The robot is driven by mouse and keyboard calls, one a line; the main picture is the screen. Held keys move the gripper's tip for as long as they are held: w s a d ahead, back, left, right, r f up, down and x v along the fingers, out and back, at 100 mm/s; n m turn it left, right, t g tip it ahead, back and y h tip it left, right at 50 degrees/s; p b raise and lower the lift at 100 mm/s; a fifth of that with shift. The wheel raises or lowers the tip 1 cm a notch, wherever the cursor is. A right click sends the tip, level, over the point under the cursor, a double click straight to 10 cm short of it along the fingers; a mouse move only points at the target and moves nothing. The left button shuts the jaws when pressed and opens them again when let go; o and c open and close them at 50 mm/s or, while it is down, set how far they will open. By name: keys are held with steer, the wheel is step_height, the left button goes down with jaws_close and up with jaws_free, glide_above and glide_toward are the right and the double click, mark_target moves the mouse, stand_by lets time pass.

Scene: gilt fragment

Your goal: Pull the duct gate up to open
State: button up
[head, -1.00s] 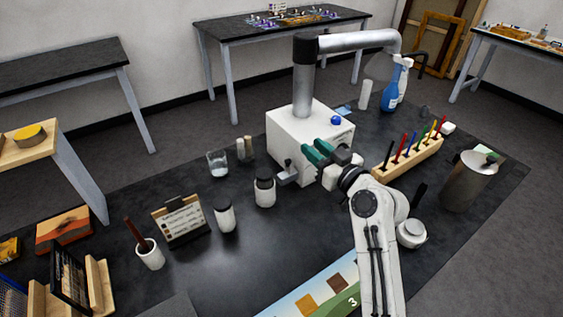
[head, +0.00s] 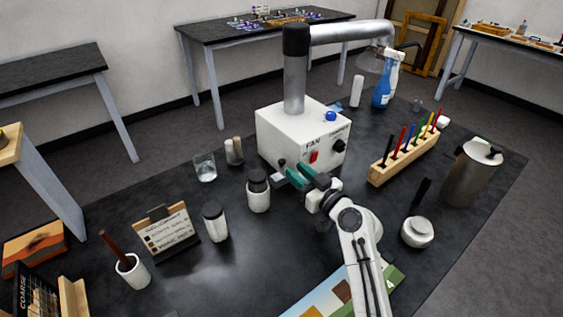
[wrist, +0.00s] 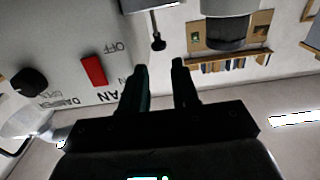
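The white fan box (head: 275,140) stands on the black table, with a red switch (head: 313,157) and a dark dial (head: 338,146) on its front. A small dark knob on a stem (head: 281,162), apparently the duct gate's handle, shows at the box's lower left. In the wrist view, which is upside down, the handle (wrist: 157,42) joins a pale plate (wrist: 148,5). My gripper (head: 290,172) is close to the handle in the head view. Its teal fingers are apart and empty in the wrist view (wrist: 161,68), with the handle beyond their tips. The gate's lower part is partly hidden.
A black-lidded jar (head: 258,197) stands close left of my gripper, with another jar (head: 215,224) farther left. A wooden marker rack (head: 404,160) and a metal canister (head: 470,175) stand to the right. A silver duct (head: 295,85) rises from the box.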

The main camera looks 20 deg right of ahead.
mark_target(282, 160)
steer(key=x, duration=0.5)
steer(key=f+p+x, duration=0.1)
steer(key=x, duration=0.1)
steer(key=shift+w+f, duration=0.1)
steer(key=shift+w, duration=0.1)
jaws_close()
